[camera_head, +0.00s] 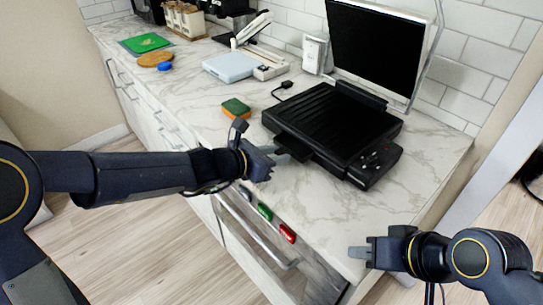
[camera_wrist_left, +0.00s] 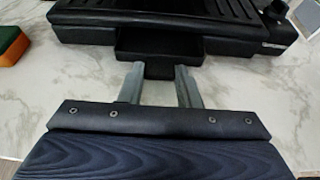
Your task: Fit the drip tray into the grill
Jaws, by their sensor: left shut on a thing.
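The black grill (camera_head: 325,125) lies on the marble counter with its ridged plate facing up and control buttons at its right front. The small black drip tray (camera_head: 299,147) is at the grill's front edge; in the left wrist view the tray (camera_wrist_left: 160,47) is level against the front wall of the grill (camera_wrist_left: 85,27). I cannot tell how far it sits inside. My left gripper (camera_head: 277,153) is shut on the tray's near edge, its two fingers (camera_wrist_left: 160,84) pointing at the grill. My right gripper (camera_head: 360,252) is away from the grill, near the counter's front edge; its opening is unclear.
A green and orange sponge (camera_head: 236,108) lies left of the grill. A black plug (camera_head: 283,87) and a white scale (camera_head: 230,66) are behind. A dark screen-like panel (camera_head: 380,45) stands at the back. The counter in front of the grill is clear.

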